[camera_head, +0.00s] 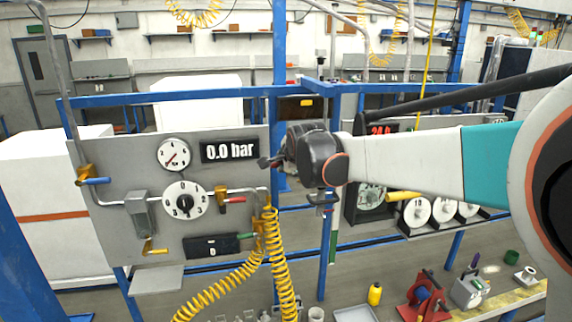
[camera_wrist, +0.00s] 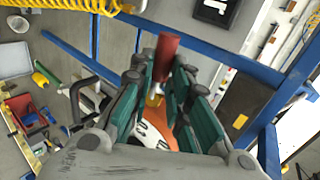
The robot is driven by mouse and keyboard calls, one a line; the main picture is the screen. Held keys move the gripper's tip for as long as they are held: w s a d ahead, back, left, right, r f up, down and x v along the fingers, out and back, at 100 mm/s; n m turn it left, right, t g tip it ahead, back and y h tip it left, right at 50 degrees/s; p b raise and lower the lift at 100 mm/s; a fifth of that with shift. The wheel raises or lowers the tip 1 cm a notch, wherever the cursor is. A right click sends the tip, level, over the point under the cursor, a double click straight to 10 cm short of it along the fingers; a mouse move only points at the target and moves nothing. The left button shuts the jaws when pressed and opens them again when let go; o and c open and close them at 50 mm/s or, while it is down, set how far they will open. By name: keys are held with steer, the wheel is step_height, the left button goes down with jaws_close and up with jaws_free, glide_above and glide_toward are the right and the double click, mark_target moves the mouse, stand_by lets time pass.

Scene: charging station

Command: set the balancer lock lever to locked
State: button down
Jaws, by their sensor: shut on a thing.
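The lever (camera_wrist: 167,50), which I take to be the balancer lock lever, has a red grip and a brass-coloured stem in the wrist view. It stands between the green-padded fingers of my gripper (camera_wrist: 170,76), which is shut on it. An orange and white body (camera_wrist: 158,134), likely the balancer, shows behind the fingers, partly covered by them. In the head view my gripper (camera_head: 272,161) is at the right edge of the grey gauge panel, in front of the blue post. The lever cannot be made out there, and its locked or unlocked marking is not readable.
The gauge panel (camera_head: 120,165) carries a dial, a "0.0 bar" display (camera_head: 228,151) and several coloured valve handles. A yellow coiled hose (camera_head: 278,255) hangs below my gripper. Blue frame bars (camera_head: 180,97) run close by. Reels (camera_head: 416,213) and a yellow handle (camera_head: 403,196) are to the right.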

stand_by(0.5)
steer(key=c, duration=1.5)
jaws_free()
steer(key=shift+r, duration=0.15)
step_height(320, 180, up, 10)
steer(key=shift+f, duration=0.1)
steer(key=shift+w, duration=0.1)
